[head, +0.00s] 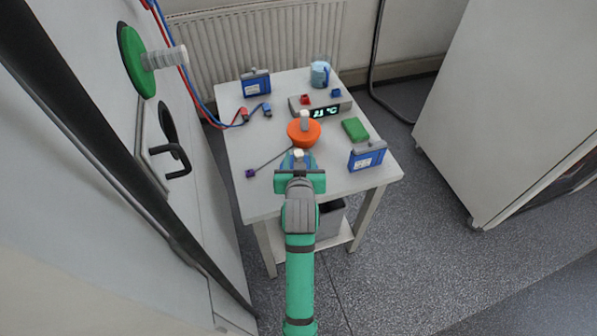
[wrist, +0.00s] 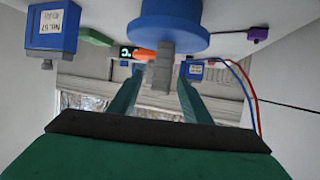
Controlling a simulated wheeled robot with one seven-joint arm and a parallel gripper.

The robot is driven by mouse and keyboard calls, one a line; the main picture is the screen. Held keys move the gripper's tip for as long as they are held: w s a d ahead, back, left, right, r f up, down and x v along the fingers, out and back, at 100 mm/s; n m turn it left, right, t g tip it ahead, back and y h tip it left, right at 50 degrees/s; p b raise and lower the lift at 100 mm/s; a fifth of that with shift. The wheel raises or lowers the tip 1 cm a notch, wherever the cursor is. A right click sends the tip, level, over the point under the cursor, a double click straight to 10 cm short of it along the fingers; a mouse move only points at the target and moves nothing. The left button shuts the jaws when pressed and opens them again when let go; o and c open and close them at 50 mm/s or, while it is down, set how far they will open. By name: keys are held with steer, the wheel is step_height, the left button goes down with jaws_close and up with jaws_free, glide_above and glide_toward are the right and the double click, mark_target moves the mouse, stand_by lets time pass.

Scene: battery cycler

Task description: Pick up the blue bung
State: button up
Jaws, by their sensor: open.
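The blue bung (wrist: 175,22) stands on the table with its grey stem (wrist: 160,66) up; the wrist view is upside down. In the head view it is mostly hidden by my gripper, with only the pale stem top (head: 298,154) and a little blue showing. My gripper (head: 298,170) is open at the table's near side. In the wrist view its two fingers (wrist: 161,76) reach either side of the stem, with gaps showing; I cannot tell whether the stem is fully between the tips.
An orange bung (head: 303,133) sits just behind on the white table (head: 240,190). A display box (head: 312,110), green block (head: 355,129), blue batteries (head: 367,155) (head: 256,84), mug (head: 320,74) and cable clips (head: 245,114) lie around. A green bung (head: 136,60) is on the left cabinet.

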steer(key=shift+x, duration=2.75)
steer(key=shift+a+f, duration=0.1)
steer(key=shift+a, duration=0.05)
jaws_close()
